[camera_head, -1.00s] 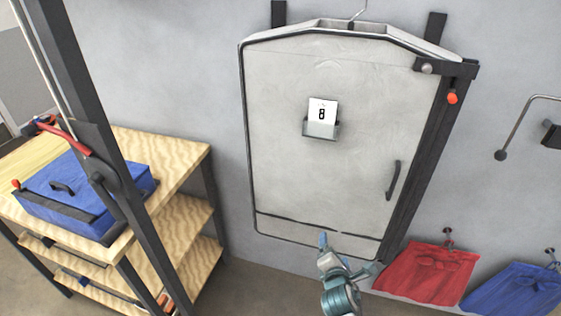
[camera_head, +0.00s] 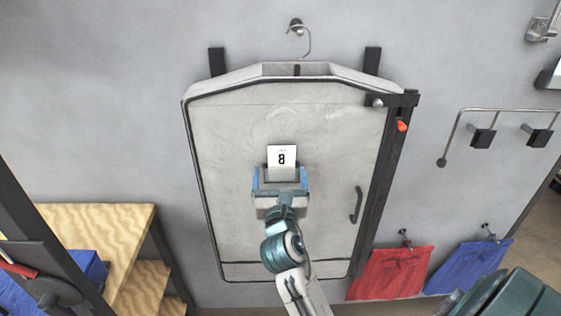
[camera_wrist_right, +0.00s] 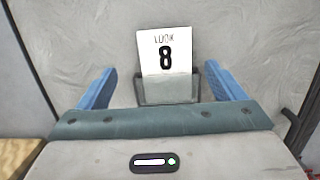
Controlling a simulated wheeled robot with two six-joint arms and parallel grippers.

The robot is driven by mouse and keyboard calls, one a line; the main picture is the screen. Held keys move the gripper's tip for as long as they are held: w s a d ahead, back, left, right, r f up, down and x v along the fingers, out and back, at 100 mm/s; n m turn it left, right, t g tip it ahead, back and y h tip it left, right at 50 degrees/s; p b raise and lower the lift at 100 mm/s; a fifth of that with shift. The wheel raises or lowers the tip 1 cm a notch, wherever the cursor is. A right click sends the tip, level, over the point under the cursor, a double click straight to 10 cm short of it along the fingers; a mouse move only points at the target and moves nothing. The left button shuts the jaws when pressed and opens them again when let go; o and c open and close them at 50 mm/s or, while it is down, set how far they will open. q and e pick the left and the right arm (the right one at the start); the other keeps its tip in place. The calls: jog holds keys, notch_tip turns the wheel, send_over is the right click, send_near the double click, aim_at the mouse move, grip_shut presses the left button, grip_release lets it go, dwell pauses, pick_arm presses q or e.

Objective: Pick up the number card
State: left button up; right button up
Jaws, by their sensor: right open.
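The number card (camera_head: 282,157) is white with a black 8 and stands upright in a small grey holder on the front of a pale garment bag (camera_head: 230,140). In the right wrist view the card (camera_wrist_right: 165,50) reads "LOOK 8", and its lower part sits in the grey holder (camera_wrist_right: 150,91). My right gripper (camera_head: 280,178) is open, its blue fingers on either side of the holder and below the card's top. In the wrist view the fingers (camera_wrist_right: 165,88) are apart from the card, with nothing between them gripped. My left gripper is not in view.
The bag hangs on a hook (camera_head: 296,27) against a grey wall. A black handle (camera_head: 356,205) is on its right. Red (camera_head: 390,273) and blue (camera_head: 468,266) cloth pieces hang at lower right. A wooden shelf unit (camera_head: 95,222) stands at lower left.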

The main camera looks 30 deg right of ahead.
aim_at(282, 155)
jog(key=shift+w+d+r, duration=0.2)
jog(key=shift+w+r, duration=0.1)
jog(key=shift+w, duration=0.1)
jog(key=p+x, duration=0.1)
jog(key=x, duration=0.1)
jog(key=p+x, duration=0.1)
jog(key=x, duration=0.1)
jog(key=shift+s+d+r, duration=0.15)
jog(key=shift+s+d, duration=0.05)
jog(key=shift+d, duration=0.2)
jog(key=shift+w+d, duration=0.1)
jog(key=shift+w, duration=0.1)
jog(key=shift+s, duration=0.1)
jog(key=shift+c, duration=0.9)
jog(key=c, duration=0.9)
